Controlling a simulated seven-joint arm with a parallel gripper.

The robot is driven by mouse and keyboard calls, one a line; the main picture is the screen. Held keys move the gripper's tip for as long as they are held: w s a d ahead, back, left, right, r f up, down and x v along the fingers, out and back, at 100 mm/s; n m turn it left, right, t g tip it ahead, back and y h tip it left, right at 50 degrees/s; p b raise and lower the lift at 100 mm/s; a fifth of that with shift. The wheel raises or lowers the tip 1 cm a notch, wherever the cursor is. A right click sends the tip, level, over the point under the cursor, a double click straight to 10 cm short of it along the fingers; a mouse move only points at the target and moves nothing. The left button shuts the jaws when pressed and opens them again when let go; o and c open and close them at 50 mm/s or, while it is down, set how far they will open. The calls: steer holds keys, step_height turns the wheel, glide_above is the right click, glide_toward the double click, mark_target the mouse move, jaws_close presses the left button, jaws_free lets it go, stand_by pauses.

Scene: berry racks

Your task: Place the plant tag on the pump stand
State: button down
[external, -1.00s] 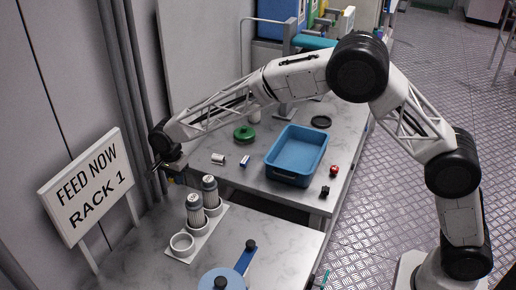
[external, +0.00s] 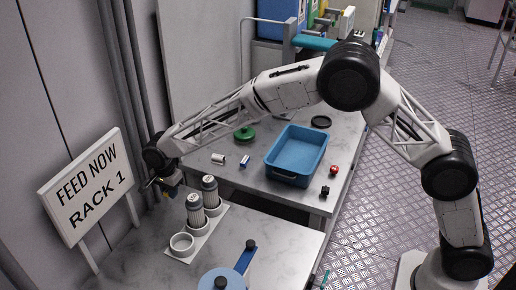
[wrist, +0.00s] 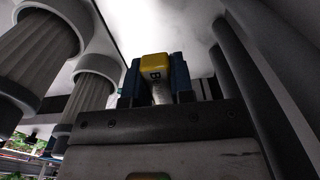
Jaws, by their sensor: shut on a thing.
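My gripper (wrist: 157,82) shows in the wrist view with its blue fingers closed around a yellow piece marked "B", which appears to be the plant tag (wrist: 155,64). In the external view my gripper (external: 166,188) hangs low at the left end of the near table, just left of and behind a white stand (external: 204,240). This stand, likely the pump stand, holds two ribbed bottles with grey caps (external: 196,212) and an empty ring (external: 182,243). The tag is too small to make out clearly in the external view. The bottles also show at the left of the wrist view (wrist: 85,100).
A "FEED NOW RACK 1" sign (external: 92,188) stands close to the left of my gripper. Dark vertical pipes (external: 122,90) run behind it. A blue tray (external: 270,172), a green round object (external: 244,133) and small items lie on the far table.

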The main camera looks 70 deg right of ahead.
mark_target(174, 211)
steer(key=shift+f, duration=1.65)
steer(key=shift+f, duration=0.1)
steer(key=shift+f, duration=1.8)
steer(key=shift+f, duration=0.1)
steer(key=c, duration=1)
jaws_free()
step_height(174, 211, up, 12)
steer(key=shift+r, duration=0.1)
